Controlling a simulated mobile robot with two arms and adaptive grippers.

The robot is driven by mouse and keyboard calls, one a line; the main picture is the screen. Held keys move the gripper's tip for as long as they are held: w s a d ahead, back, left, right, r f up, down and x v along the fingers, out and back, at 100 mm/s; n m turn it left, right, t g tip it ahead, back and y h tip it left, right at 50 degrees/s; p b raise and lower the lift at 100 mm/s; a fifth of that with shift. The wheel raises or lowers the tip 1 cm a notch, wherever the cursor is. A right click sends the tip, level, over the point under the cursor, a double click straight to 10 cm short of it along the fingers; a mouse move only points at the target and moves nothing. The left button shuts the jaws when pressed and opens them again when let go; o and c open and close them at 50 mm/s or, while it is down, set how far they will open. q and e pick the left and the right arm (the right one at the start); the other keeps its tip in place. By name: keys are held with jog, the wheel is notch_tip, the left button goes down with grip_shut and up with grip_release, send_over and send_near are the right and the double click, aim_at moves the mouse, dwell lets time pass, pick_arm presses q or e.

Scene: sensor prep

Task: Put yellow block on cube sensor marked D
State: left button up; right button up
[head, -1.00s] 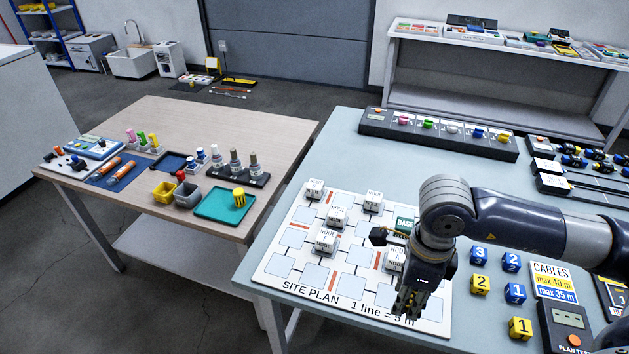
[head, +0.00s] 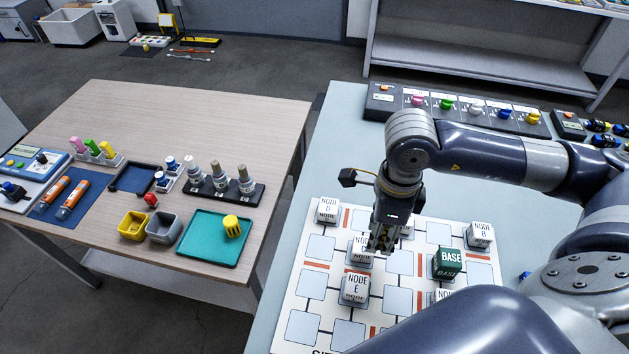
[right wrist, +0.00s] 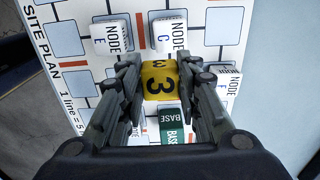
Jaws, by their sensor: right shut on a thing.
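My right gripper (head: 381,246) is over the site plan board (head: 322,246), beside the cube sensor marked C (head: 360,246). It is shut on a yellow block (right wrist: 160,80) with a black 3, clear in the right wrist view (right wrist: 157,72) between the fingers. In the head view the fingers mostly hide that block. The cube sensor marked D (head: 327,209) stands upright at the board's back left, its top bare. It is left of and farther back than my gripper. My left gripper is not in view.
Sensor E (head: 355,288), sensor B (head: 480,234) and the green BASE cube (head: 447,262) also stand on the board. A connector strip (head: 385,102) lies at the table's back. A wooden table (head: 210,115) with trays stands left, across a gap.

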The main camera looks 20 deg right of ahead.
jog(key=shift+w+r, duration=0.1)
jog(key=shift+r, duration=0.05)
jog(key=shift+w+a+r+p, duration=0.15)
jog(key=shift+w+p, duration=0.1)
jog(key=shift+w, duration=0.25)
jog(key=shift+w+a+f+p, duration=0.15)
jog(key=shift+w+p, duration=0.1)
jog(key=shift+w, duration=0.25)
jog(key=w, duration=0.1)
jog(key=w+a+p, duration=0.1)
jog(key=w, duration=0.1)
jog(key=shift+w, duration=0.3)
jog(key=p, duration=0.3)
send_over(326, 204)
jog(key=shift+s+f, duration=0.4)
jog(key=shift+f, duration=0.2)
jog(key=shift+w+f, duration=0.1)
jog(key=shift+w, duration=0.2)
jog(key=shift+f, duration=0.35)
notch_tip(326, 204, down, 2)
jog(key=shift+f+p, duration=0.1)
jog(key=shift+p, duration=0.55)
jog(key=shift+f, duration=0.3)
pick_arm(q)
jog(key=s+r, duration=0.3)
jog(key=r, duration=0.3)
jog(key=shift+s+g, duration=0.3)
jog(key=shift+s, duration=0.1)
